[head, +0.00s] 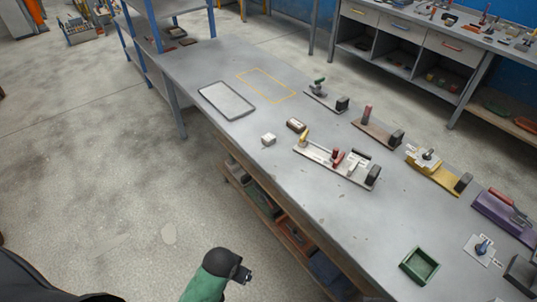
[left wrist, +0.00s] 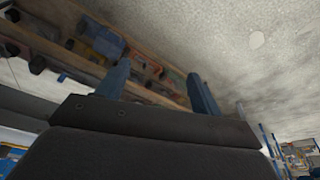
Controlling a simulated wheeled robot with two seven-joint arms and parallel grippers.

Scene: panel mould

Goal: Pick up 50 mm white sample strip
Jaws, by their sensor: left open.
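A small white block (head: 268,139) lies loose on the grey workbench (head: 215,60), near its left edge; it looks like the white sample strip, but its length cannot be read. My left gripper (left wrist: 158,72) shows in the left wrist view with two blue fingers apart and nothing between them. The dark wrist of a green-sleeved arm (head: 222,270) of mine is at the bottom of the head view, in front of the bench and well away from the white block. My right gripper is not identifiable in either view.
A brown-and-white block (head: 296,125) and a pale clamp fixture (head: 325,160) are close to the white block. A grey tray (head: 227,100) and a yellow outline (head: 266,84) are farther back. A green bin (head: 419,266) is at the front right. Several fixtures line the right side.

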